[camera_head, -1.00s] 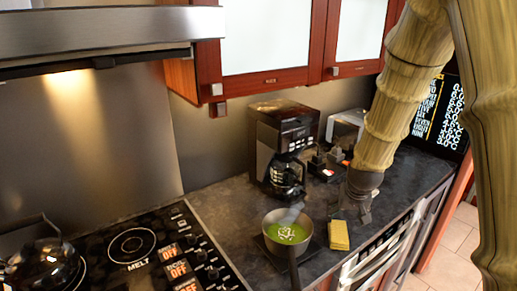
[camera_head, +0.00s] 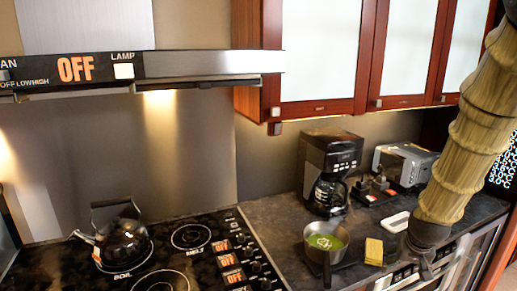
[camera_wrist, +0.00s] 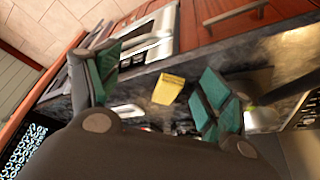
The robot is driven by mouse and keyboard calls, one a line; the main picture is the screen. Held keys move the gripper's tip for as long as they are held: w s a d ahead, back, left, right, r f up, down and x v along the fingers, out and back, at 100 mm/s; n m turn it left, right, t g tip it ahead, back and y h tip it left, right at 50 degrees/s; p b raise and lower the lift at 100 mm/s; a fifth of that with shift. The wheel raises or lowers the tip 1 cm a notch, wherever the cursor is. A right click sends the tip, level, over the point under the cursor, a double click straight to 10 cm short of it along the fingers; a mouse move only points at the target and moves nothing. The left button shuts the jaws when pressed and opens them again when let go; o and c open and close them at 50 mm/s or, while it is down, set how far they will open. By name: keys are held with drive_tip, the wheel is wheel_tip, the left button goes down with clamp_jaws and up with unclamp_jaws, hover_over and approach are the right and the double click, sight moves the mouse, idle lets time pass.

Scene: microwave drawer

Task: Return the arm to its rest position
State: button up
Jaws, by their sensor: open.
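My arm comes down from the upper right in the head view. My gripper (camera_head: 427,268) hangs at its end over the right part of the counter, near the front edge. In the wrist view my gripper (camera_wrist: 150,90) shows its two green-padded fingers wide apart. Nothing is between the pads in its grasp. A yellow sponge-like block (camera_head: 374,251) lies on the counter left of my gripper. It also shows in the wrist view (camera_wrist: 168,89), beyond and between the fingers, apart from them.
A pan with green contents (camera_head: 326,243) stands left of the block. A coffee maker (camera_head: 330,170) and a toaster (camera_head: 404,164) stand behind. A kettle (camera_head: 122,240) sits on the stove. Wall cabinets (camera_head: 322,60) and a hood (camera_head: 200,65) hang above. The microwave drawer front (camera_head: 478,255) is at the right.

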drive_tip(key=s+a+f+n+g+b, duration=0.1)
drive_tip(key=s+a+f, duration=0.25)
drive_tip(key=f, duration=0.65)
drive_tip(key=s+a+f+n+g, duration=0.1)
drive_tip(key=s+a+f, duration=0.3)
drive_tip(key=f, duration=0.6)
drive_tip(key=s+a+f, duration=0.3)
drive_tip(key=s+f, duration=0.3)
drive_tip(key=s, duration=0.2)
drive_tip(key=s+a+f+n+g+y+b, duration=0.1)
drive_tip(key=s+a+f, duration=0.3)
drive_tip(key=s, duration=0.5)
drive_tip(key=s+a+f+n+g, duration=0.1)
drive_tip(key=s+a+f, duration=0.2)
drive_tip(key=s+f, duration=0.5)
drive_tip(key=shift+s+a+y+b, duration=0.25)
drive_tip(key=shift+s+y+b, duration=0.05)
drive_tip(key=shift+s+y, duration=0.1)
